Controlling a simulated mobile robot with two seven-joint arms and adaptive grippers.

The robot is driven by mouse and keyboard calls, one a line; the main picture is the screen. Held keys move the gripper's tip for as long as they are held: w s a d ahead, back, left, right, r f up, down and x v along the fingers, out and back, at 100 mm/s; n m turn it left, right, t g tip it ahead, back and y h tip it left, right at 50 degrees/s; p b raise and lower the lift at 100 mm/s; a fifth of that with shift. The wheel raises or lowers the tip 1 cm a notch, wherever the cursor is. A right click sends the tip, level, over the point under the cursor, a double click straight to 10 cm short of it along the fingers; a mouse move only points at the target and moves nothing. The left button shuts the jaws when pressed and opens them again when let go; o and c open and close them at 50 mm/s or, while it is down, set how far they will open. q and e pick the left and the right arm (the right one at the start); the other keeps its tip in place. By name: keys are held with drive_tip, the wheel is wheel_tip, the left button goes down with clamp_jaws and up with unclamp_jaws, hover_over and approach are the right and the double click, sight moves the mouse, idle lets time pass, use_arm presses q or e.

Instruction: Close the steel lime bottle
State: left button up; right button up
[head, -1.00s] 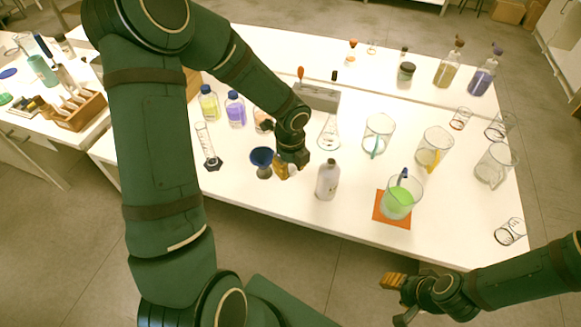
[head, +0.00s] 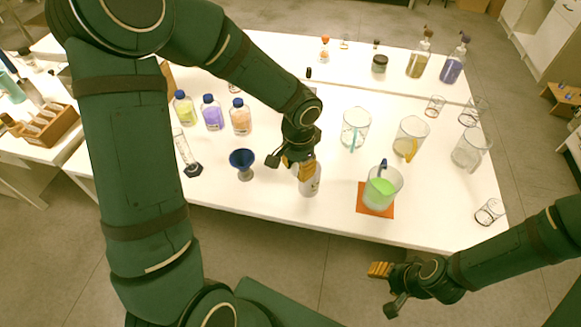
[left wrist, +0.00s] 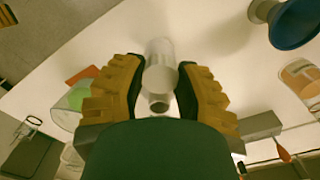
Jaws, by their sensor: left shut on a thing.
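The steel lime bottle (head: 311,186) stands upright near the front edge of the table, left of the green beaker. My left gripper (head: 297,167) is at the bottle's top and hides it in the head view. In the left wrist view my left gripper's fingers (left wrist: 158,78) hold a small pale piece with a dark round end, which looks like the cap (left wrist: 160,78). The bottle (left wrist: 158,48) shows just beyond it, in line; whether the cap is seated cannot be told. My right gripper (head: 384,288) is open and empty, off the table's front edge.
A green-filled beaker (head: 381,192) stands on an orange mat (head: 364,205) to the right. A blue funnel (head: 242,160) stands left of the bottle. Capped bottles (head: 212,115) stand behind left, and clear beakers (head: 355,128) behind right.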

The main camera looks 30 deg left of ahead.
use_arm(q)
drive_tip(key=d+n, duration=0.1)
drive_tip(key=n, duration=0.1)
drive_tip(key=d+r+n, duration=0.1)
drive_tip(key=n, duration=0.1)
drive_tip(key=shift+s+n, duration=0.15)
drive_tip(key=shift+n, duration=0.25)
